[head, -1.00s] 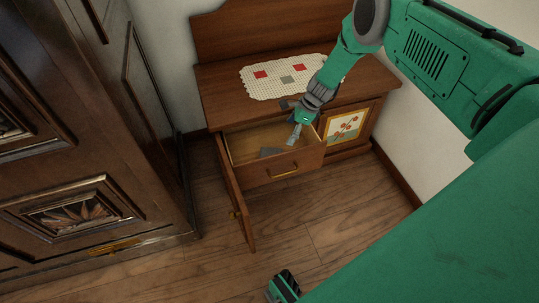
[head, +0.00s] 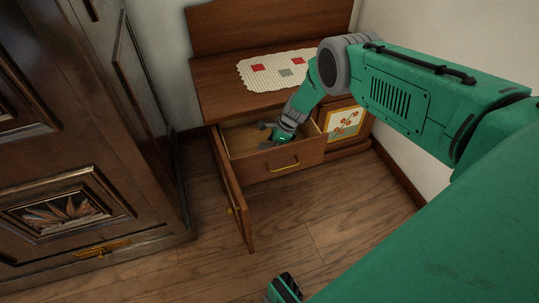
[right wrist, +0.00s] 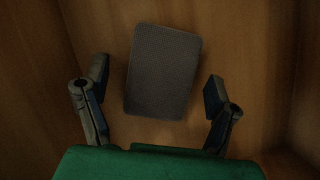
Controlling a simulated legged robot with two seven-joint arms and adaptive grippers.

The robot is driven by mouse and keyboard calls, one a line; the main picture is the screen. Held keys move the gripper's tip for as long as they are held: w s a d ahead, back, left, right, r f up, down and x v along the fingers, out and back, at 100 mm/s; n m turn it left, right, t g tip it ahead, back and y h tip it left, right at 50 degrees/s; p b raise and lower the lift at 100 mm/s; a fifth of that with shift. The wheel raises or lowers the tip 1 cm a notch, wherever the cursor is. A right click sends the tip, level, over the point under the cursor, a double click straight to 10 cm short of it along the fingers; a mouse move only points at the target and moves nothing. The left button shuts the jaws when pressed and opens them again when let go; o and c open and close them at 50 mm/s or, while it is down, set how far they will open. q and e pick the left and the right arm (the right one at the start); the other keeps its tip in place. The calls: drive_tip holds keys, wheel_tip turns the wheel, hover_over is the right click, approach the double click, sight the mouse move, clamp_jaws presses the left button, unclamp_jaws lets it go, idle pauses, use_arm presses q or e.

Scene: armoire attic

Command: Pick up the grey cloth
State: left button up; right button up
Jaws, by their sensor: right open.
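The grey cloth (right wrist: 162,72) is a small, dark grey, ribbed rectangle lying flat on the wooden drawer floor in the right wrist view. It sits slightly rotated between the two fingers of my right gripper (right wrist: 157,80), which is open, with a gap on each side. In the head view my right gripper (head: 268,134) reaches down into the open drawer (head: 247,166) and hides the cloth.
The drawer walls stand close around my right gripper. An open cabinet door (head: 228,190) hangs below the drawer at left. A white doily (head: 268,80) with coloured squares lies on the cabinet top (head: 215,85). A dark armoire (head: 80,160) stands at left.

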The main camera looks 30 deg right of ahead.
drive_tip(key=shift+a+f, duration=0.1)
drive_tip(key=shift+f, duration=0.2)
drive_tip(key=shift+r, duration=0.1)
drive_tip(key=shift+c, duration=0.4)
drive_tip(key=shift+d, duration=0.35)
drive_tip(key=c, duration=1.3)
use_arm(q)
drive_tip(key=shift+d, duration=0.15)
drive_tip(key=shift+f, duration=0.1)
use_arm(e)
drive_tip(key=shift+a, duration=0.2)
